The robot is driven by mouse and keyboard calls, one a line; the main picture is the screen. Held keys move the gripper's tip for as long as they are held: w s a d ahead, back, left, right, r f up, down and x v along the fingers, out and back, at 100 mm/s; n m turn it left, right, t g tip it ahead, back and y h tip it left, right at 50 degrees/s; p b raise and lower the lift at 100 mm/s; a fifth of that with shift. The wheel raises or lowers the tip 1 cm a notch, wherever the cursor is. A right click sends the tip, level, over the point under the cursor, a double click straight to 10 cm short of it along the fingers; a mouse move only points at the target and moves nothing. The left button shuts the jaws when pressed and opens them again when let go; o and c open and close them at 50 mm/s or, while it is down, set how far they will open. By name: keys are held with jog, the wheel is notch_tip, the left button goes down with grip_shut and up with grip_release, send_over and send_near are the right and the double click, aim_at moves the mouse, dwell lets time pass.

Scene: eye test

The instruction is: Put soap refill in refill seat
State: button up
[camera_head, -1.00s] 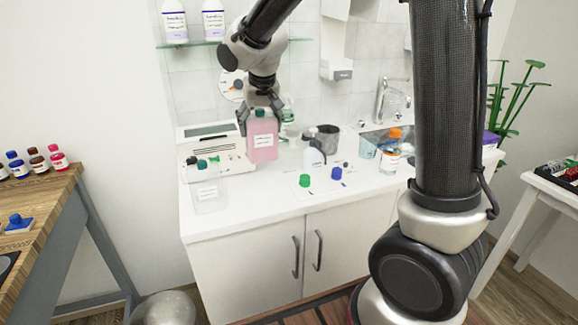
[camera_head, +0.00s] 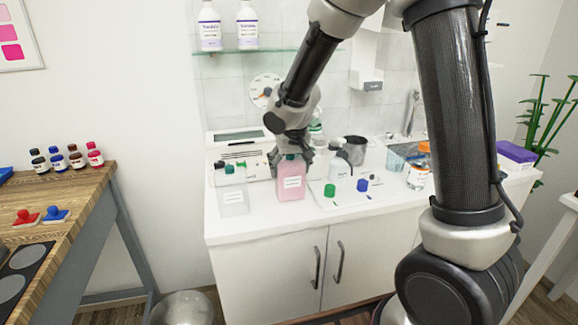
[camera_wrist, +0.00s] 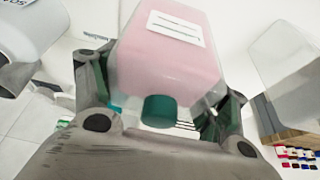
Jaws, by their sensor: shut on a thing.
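The pink soap refill (camera_head: 291,182), a bottle with a green cap and white label, is upright at the front of the white counter. I cannot tell whether its base touches the counter. My gripper (camera_head: 291,157) comes down from above and is shut on its upper part. In the wrist view the pink bottle (camera_wrist: 170,60) and its green cap (camera_wrist: 160,111) sit between the two fingers. A white dispenser housing (camera_head: 366,62) hangs on the tiled wall behind, to the right. I cannot make out a refill seat for certain.
A clear bottle (camera_head: 232,197) with a dark cap stands close left of the refill. A beige device (camera_head: 240,158) stands behind.

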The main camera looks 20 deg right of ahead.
jog(key=o, duration=0.8)
jog(key=shift+f, duration=0.15)
jog(key=o, duration=0.4)
jog(key=shift+o, duration=0.2)
